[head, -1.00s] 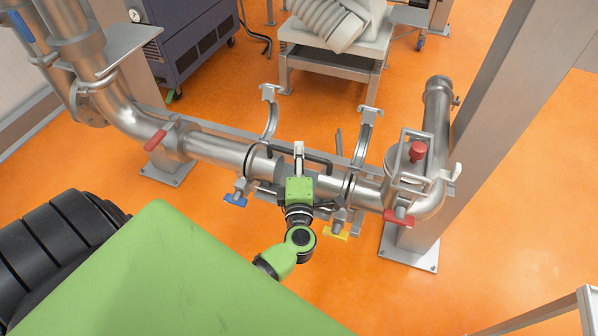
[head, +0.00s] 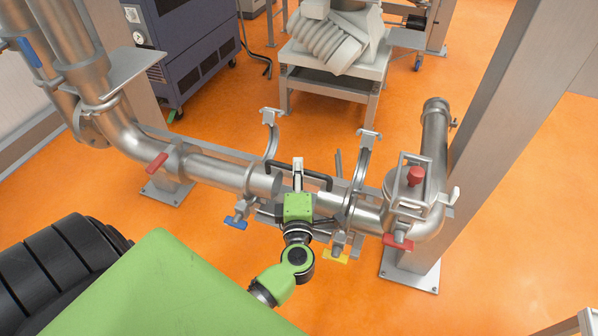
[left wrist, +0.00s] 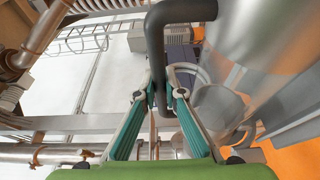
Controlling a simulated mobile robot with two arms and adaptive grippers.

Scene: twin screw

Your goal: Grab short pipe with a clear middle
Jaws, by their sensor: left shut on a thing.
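The short pipe (head: 325,199) sits mostly behind my left gripper in the head view, near the gap between the fixed steel pipes. Its see-through section (left wrist: 262,55) fills the upper right of the left wrist view. A dark bent handle (head: 322,178) runs along it. My left gripper (head: 298,172) is shut on this handle, which passes between the teal fingers (left wrist: 158,105) in the wrist view. The round end of the left fixed pipe (head: 277,186) is exposed. Whether the short pipe touches the right pipe is hidden. My right gripper is not in view.
Two open half-ring clamps (head: 271,135) and (head: 362,160) stand upright at the joints. Blue (head: 236,222) and yellow (head: 336,256) clamp knobs hang in front. A red-knobbed fitting (head: 415,176) and a steel post (head: 495,120) stand at right.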

